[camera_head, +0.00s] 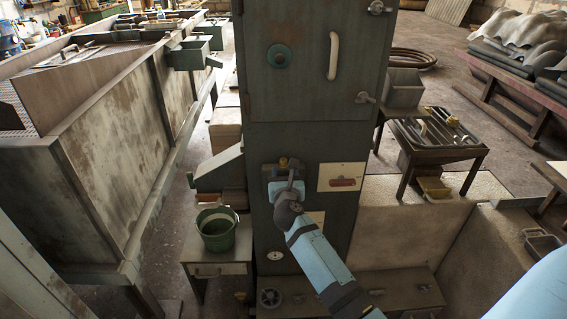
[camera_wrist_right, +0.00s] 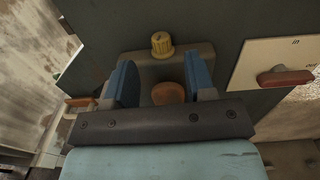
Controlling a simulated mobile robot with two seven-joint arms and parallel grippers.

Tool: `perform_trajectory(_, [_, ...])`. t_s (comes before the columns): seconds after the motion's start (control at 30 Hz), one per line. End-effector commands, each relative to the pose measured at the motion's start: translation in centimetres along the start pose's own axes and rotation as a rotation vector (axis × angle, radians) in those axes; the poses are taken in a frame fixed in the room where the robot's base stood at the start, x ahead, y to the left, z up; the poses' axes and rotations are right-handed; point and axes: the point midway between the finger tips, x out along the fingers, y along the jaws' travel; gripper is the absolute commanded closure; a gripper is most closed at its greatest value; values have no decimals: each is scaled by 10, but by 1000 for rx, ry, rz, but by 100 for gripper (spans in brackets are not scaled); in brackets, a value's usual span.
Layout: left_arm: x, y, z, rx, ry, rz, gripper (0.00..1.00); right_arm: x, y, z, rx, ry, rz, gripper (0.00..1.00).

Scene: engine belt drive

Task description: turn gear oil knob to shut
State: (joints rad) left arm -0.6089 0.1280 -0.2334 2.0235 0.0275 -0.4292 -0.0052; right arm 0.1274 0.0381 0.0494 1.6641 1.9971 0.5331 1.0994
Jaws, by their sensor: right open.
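A yellow ribbed knob (camera_wrist_right: 161,43) sits on a grey plate (camera_wrist_right: 205,52) on the dark cabinet front; it also shows in the head view (camera_head: 283,162). A brown rounded knob (camera_wrist_right: 168,93) is below it, partly hidden by my gripper's palm. I cannot tell from a label which one is the gear oil knob. My right gripper (camera_wrist_right: 163,75) is open, its blue fingers on either side of the brown knob, with gaps showing. The yellow knob is just beyond the fingertips. In the head view my right gripper (camera_head: 290,176) is at the plate. My left gripper is not in view.
A pale panel with a red handle (camera_head: 343,182) is right of the plate; the handle also shows in the wrist view (camera_wrist_right: 285,77). A green bucket (camera_head: 217,230) stands on a small table at left. A sloping grey chute (camera_head: 217,168) juts out above it.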

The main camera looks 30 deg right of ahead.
Motion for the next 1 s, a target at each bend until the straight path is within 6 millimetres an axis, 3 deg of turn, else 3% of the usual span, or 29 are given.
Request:
perform_trajectory(0.1, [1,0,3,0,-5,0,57,24,0,1,-2,-2,0,50])
perform_trajectory(0.3, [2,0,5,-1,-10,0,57,48,0,0,-2,-1,0,50])
perform_trajectory(0.7, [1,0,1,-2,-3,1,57,55,0,0,-1,0,0,50])
perform_trajectory(0.9, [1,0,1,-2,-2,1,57,55,0,0,-1,0,0,96])
perform_trajectory(1.0, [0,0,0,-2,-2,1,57,55,0,0,-2,0,0,99])
